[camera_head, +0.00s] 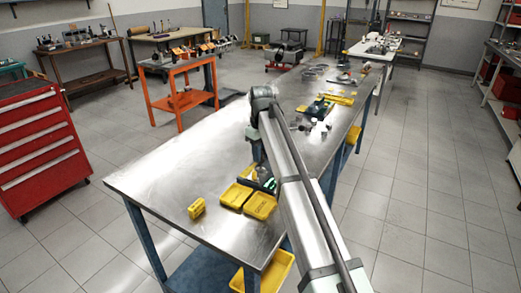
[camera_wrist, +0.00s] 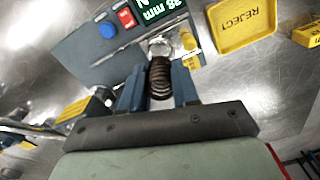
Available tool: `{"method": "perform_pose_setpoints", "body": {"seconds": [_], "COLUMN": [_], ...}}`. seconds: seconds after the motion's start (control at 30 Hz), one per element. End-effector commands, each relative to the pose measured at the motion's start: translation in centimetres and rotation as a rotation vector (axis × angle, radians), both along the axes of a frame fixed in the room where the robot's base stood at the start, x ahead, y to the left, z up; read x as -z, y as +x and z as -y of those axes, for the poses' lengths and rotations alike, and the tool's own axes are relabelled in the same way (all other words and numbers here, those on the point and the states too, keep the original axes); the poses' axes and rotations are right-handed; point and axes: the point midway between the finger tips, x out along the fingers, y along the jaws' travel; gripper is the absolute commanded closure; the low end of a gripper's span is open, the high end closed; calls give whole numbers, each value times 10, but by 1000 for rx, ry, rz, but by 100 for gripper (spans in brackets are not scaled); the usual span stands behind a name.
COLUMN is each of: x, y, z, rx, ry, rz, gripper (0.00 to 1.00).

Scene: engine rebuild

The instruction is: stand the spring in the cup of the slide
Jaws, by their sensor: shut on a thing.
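The spring (camera_wrist: 160,84) is a dark brown coil in the wrist view. My gripper (camera_wrist: 160,72) is shut on it, with one blue finger on each side. Just beyond the spring's far end is a round, shiny metal part (camera_wrist: 159,47), which looks like the cup of the slide. It sits on a grey-blue gauge panel (camera_wrist: 88,54). The spring's end overlaps it in the picture; I cannot tell whether they touch. In the head view my gripper (camera_head: 262,168) is low over the bench by the gauge, and the spring cannot be made out.
The gauge has a green display (camera_wrist: 153,8), a red switch (camera_wrist: 126,17) and a blue button (camera_wrist: 107,31). A yellow REJECT tray (camera_wrist: 243,46) lies to the right. A small yellow box (camera_head: 197,208) stands on the steel bench (camera_head: 165,178), whose left part is clear.

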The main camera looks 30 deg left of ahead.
Motion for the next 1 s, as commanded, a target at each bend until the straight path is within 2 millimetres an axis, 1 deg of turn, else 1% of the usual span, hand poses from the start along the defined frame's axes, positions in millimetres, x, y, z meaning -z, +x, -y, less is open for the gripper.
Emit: {"method": "perform_pose_setpoints", "body": {"seconds": [0.2, 0.6, 0.77, 1.0], "x": [15, 39, 43, 43], "y": [0, 0, 0, 0], "z": [0, 0, 0, 0], "rx": [0, 0, 0, 0], "ry": [0, 0, 0, 0], "rz": [0, 0, 0, 0], "gripper": [100, 100, 100, 100]}}
